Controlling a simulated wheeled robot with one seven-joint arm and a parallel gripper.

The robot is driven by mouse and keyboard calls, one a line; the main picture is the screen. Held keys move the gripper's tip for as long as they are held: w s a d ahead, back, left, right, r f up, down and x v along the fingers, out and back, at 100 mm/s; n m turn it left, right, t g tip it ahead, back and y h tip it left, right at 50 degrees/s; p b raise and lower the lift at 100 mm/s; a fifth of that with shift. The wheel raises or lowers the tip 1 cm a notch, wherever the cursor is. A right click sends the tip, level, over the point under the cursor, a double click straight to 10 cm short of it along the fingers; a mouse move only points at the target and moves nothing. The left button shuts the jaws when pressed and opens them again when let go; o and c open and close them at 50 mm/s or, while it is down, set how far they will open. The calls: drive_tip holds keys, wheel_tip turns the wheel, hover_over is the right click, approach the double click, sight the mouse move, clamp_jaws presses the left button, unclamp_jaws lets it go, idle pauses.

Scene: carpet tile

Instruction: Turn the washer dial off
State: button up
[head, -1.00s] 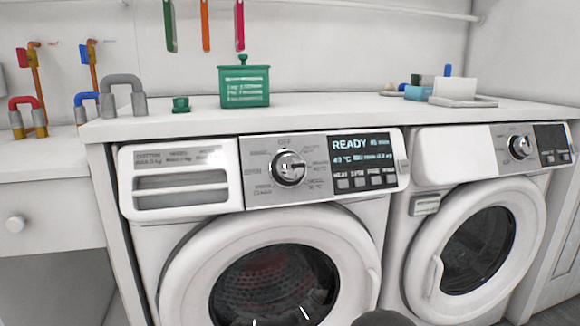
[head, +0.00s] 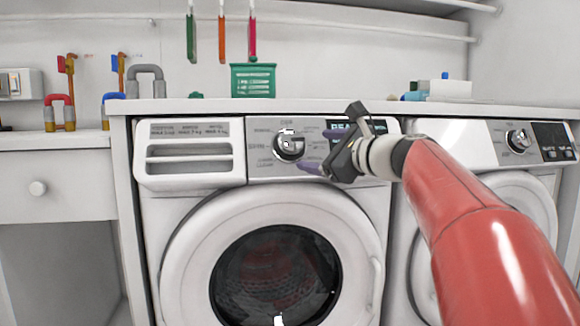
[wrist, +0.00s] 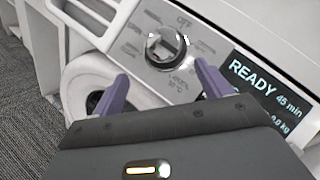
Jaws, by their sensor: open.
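The washer dial (head: 290,146) is a round silver knob on the grey panel of the left white washer (head: 165,200). In the wrist view the dial (wrist: 165,47) lies just beyond my open fingers, between them in the picture, with its raised grip bar tilted. The word OFF (wrist: 184,20) is printed above it. My gripper (head: 318,150) is open and empty, to the right of the dial in the head view. Its purple fingers also show in the wrist view (wrist: 160,88), apart from the dial. The gripper and arm hide much of the display, which reads READY (wrist: 252,70).
A second machine with its own dial (head: 518,140) stands on the right, partly behind my red arm. A green container (head: 253,80) and several padlocks stand on the surfaces above and to the left. The floor is grey carpet (wrist: 30,110).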

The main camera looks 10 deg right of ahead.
sight(297, 144)
drive_tip(key=x, duration=0.7)
drive_tip(key=shift+w+r, duration=0.4)
drive_tip(key=shift+w, duration=0.05)
drive_tip(key=c, duration=1)
